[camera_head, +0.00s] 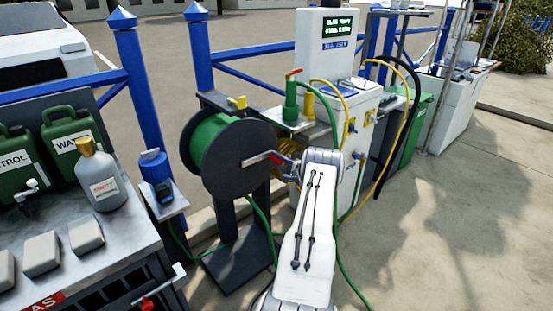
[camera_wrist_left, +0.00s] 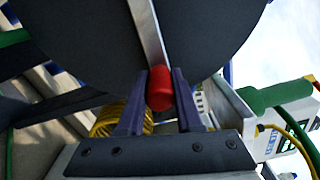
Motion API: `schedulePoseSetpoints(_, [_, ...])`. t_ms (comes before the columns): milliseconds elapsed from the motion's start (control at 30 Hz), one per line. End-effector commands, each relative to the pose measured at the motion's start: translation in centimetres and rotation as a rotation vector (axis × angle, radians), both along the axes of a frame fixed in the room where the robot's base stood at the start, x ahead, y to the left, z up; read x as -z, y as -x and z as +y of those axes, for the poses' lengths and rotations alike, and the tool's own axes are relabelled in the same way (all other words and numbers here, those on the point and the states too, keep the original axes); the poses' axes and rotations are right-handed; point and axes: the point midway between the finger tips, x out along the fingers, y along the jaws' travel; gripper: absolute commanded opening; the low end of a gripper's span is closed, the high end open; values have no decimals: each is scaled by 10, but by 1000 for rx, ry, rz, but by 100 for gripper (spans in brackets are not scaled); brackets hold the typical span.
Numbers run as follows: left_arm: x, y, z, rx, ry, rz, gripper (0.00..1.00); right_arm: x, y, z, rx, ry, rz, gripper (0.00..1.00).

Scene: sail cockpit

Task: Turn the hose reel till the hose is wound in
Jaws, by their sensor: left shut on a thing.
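The hose reel has a dark grey round flange (camera_head: 238,165) facing me, with green hose (camera_head: 205,137) wound on its drum behind. A silver crank bar (camera_head: 256,158) crosses the flange and ends in a red handle (camera_head: 275,158). In the left wrist view the red handle (camera_wrist_left: 160,88) sits between the two dark fingers of my left gripper (camera_wrist_left: 160,105), which is shut on it. The crank bar (camera_wrist_left: 148,30) rises from the handle across the flange there. Some green hose (camera_head: 262,225) hangs below the reel. My right gripper is not in view.
A steel bench (camera_head: 90,245) with green cans (camera_head: 70,140) and a bottle (camera_head: 100,178) stands at left. A white dispenser (camera_head: 325,42) with yellow hoses stands behind my arm. Blue posts and rails (camera_head: 130,75) lie behind. The paved ground (camera_head: 450,220) at right is clear.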

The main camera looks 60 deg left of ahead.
Motion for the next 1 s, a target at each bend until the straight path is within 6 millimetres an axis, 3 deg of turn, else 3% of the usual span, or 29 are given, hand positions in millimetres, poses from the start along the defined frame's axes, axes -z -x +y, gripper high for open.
schedulePoseSetpoints(233, [14, 2, -1, -2, 3, -1, 0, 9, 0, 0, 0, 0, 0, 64])
schedulePoseSetpoints(800, [16, 4, 0, -3, 3, -1, 0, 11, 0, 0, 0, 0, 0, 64])
schedulePoseSetpoints(833, [16, 4, 0, -3, 3, -1, 42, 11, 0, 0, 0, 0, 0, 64])
schedulePoseSetpoints(867, [16, 4, 0, -3, 3, -1, 54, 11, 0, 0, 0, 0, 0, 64])
schedulePoseSetpoints(900, [15, 4, 0, -3, 2, -1, 64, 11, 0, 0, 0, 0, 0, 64])
schedulePoseSetpoints(1000, [15, 4, 0, -3, 2, -2, 64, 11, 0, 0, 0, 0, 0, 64])
